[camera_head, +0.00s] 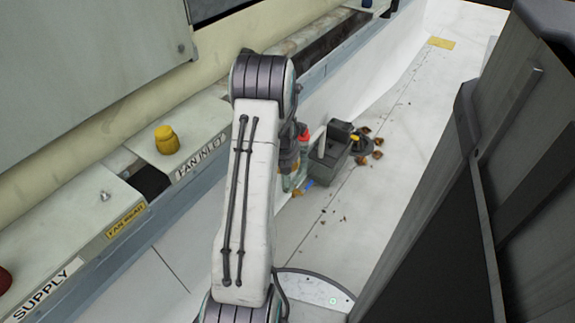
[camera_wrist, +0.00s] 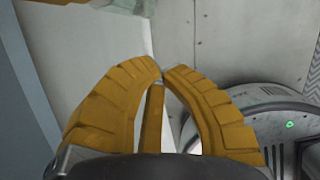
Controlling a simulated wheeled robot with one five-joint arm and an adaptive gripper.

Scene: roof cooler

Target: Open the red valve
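A dark red rounded thing (camera_head: 4,281), likely the red valve, is cut off by the left edge of the head view. It sits on the pale ledge near the SUPPLY label (camera_head: 45,291). My gripper (camera_wrist: 162,76) shows in the wrist view with its yellow fingers drawn together at the tips and nothing seen between them. It points at bare pale floor and wall, and no valve shows there. In the head view my arm hides most of the gripper.
A yellow knob (camera_head: 167,140) stands on the ledge by the FAN INLET label (camera_head: 202,156). A grey toolbox (camera_head: 329,153), a red-capped bottle (camera_head: 304,133) and small debris are on the white floor. A large dark cabinet (camera_head: 500,190) blocks the right. The floor between is mostly clear.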

